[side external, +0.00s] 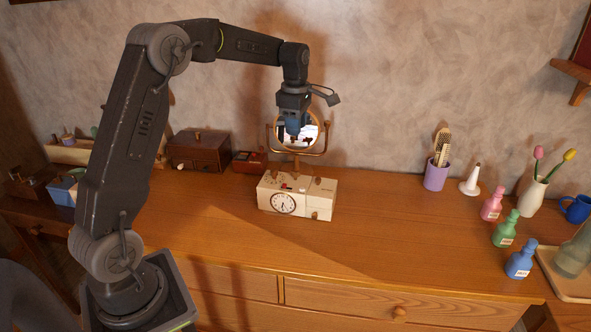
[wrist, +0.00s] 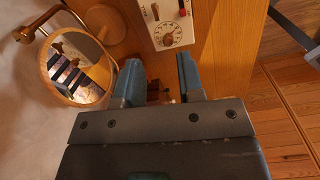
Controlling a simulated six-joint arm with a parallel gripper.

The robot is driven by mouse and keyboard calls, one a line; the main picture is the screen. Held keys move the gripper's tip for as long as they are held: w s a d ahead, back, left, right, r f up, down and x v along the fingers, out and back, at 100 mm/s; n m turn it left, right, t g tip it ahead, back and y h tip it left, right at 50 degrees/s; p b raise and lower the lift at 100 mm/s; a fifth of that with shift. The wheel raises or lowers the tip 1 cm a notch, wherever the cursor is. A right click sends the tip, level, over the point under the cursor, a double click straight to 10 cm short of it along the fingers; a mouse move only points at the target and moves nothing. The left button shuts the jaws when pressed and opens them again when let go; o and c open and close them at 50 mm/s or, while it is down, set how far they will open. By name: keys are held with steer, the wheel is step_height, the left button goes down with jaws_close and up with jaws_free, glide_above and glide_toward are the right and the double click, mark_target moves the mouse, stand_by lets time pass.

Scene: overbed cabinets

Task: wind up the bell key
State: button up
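A cream clock box (side external: 268,205) stands on the wooden dresser, with a round dial (side external: 283,203) on its front. Small brown parts show between the fingers, partly hidden.
A round mirror (side external: 313,135) on a stand is close behind the gripper. Wooden boxes (side external: 197,150) stand at the left. A purple cup (side external: 436,175), bottles (side external: 506,230) and a vase (side external: 532,195) stand at the right. The dresser top right of the clock is clear.

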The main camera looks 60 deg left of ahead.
mark_target(295, 175)
steer(key=shift+n, duration=0.6)
steer(key=f, duration=1)
steer(key=a+f, duration=0.1)
steer(key=f, duration=0.4)
steer(key=shift+w+a, duration=0.1)
steer(key=shift+w, duration=0.2)
steer(key=shift+c, duration=0.4)
jaws_close()
